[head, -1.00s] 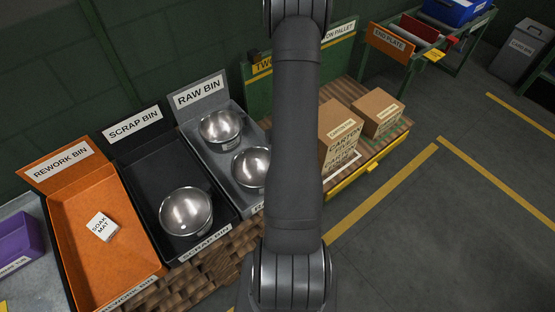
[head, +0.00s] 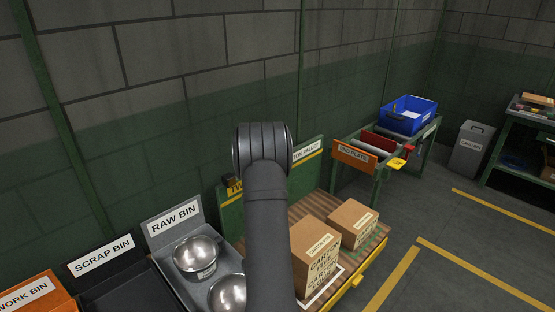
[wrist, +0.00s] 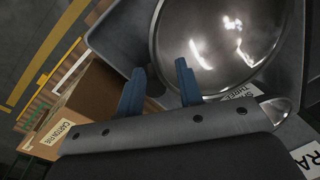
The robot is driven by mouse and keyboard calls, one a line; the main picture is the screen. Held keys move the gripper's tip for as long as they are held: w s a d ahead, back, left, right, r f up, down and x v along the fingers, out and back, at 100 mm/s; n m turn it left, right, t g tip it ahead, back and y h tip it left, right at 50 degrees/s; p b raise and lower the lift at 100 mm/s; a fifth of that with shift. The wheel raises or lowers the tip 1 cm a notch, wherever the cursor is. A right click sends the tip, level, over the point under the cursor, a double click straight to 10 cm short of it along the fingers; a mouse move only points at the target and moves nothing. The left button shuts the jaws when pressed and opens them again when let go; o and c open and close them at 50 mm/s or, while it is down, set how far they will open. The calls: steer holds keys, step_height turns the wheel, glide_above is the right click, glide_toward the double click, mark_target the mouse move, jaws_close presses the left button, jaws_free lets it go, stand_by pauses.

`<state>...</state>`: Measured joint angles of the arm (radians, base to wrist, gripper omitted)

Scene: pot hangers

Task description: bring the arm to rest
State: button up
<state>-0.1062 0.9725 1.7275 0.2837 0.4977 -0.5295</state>
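My gripper (wrist: 160,88) shows in the wrist view with its two blue fingers apart and nothing between them. A shiny metal bowl (wrist: 225,35) lies beyond the fingertips, in the grey raw bin; I cannot tell how far away it is. In the head view my dark arm (head: 267,230) rises in the middle, and my gripper is out of sight there. Two metal bowls, one farther back (head: 195,253) and one nearer (head: 228,293), sit in the raw bin (head: 160,258) left of my arm.
The black scrap bin (head: 100,262) and orange rework bin (head: 55,290) are cut off at lower left. Two cartons, a large one (head: 312,265) and a smaller one (head: 350,215), stand on the pallet right of my arm. A blue tote (head: 408,113) rests on the conveyor behind.

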steer(key=f, duration=0.5)
steer(key=a+f, duration=0.1)
steer(key=f, duration=0.2)
steer(key=shift+s+f, duration=0.25)
steer(key=shift+r, duration=0.15)
step_height(320, 180, up, 11)
steer(key=d, duration=0.2)
steer(key=f, duration=0.3)
steer(key=a+f, duration=0.1)
steer(key=f, duration=0.3)
steer(key=a+f, duration=0.1)
steer(key=f, duration=0.3)
steer(key=shift+f, duration=0.2)
steer(key=r, duration=0.2)
steer(key=d+r, duration=0.1)
steer(key=r, duration=0.2)
steer(key=shift+s, duration=0.1)
steer(key=shift+s+d+r, duration=0.3)
steer(key=shift+d+r, duration=0.05)
steer(key=shift+d, duration=0.25)
steer(key=shift+a, duration=0.1)
